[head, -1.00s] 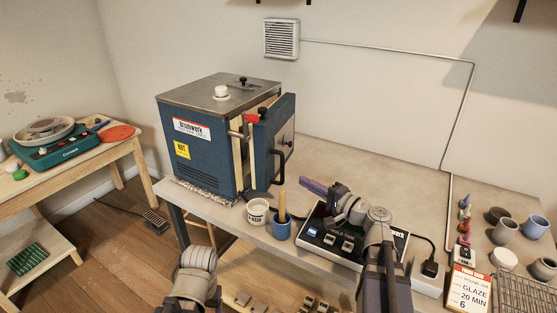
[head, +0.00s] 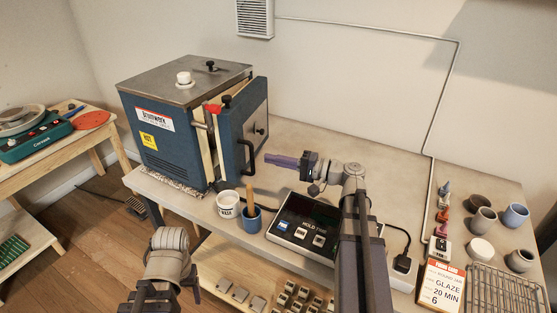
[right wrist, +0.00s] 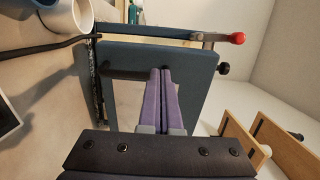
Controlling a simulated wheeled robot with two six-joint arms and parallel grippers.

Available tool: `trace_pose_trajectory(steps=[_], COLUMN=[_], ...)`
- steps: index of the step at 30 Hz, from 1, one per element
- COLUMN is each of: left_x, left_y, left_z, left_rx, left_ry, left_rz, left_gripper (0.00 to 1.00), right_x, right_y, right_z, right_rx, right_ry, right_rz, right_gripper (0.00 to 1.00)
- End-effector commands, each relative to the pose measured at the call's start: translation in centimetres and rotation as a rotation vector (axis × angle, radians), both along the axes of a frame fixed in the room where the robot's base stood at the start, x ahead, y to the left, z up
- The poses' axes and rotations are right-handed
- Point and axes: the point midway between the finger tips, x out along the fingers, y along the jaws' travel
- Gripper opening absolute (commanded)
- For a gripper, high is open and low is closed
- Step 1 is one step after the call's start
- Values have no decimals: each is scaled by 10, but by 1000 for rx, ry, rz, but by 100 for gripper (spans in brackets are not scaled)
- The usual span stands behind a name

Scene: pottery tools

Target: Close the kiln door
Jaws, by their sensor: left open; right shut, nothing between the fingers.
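The blue kiln (head: 165,115) stands on the table in the head view. Its door (head: 243,115) is ajar, with a gap between it and the kiln body. The door has a black handle (head: 247,158), and a red-tipped latch (head: 213,108) sits near its top edge. My right gripper (head: 268,158) is shut and empty, its purple fingertips just right of the handle. In the right wrist view its fingers (right wrist: 162,85) point at the blue door (right wrist: 195,85); whether they touch is unclear. My left gripper (head: 160,298) is low at the front, away from the kiln, its fingers partly hidden.
A white pot (head: 228,204) and a blue cup (head: 251,218) with a wooden stick stand below the door. A control box (head: 300,232) lies under my right arm. Cups (head: 482,220) and a wire rack (head: 505,292) are at the right. The table behind the right gripper is clear.

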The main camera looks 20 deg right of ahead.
Motion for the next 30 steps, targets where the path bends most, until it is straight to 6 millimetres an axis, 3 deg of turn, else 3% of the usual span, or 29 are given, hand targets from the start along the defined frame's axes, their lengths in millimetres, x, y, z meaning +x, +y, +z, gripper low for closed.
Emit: trace_pose_trajectory(steps=[3, 12, 18, 30], left_x=[0, 0, 0, 0], left_y=[0, 0, 0, 0], left_z=[0, 0, 0, 0], left_rx=[0, 0, 0, 0], left_ry=[0, 0, 0, 0], left_rz=[0, 0, 0, 0], left_gripper=[71, 71, 71, 71], right_x=[19, 53, 63, 64], right_y=[20, 57, 68, 70], right_z=[0, 0, 0, 0], right_rx=[0, 0, -1, -1], right_ry=[0, 0, -1, 0], right_rz=[5, 1, -2, -3], right_gripper=[0, 0, 0, 0])
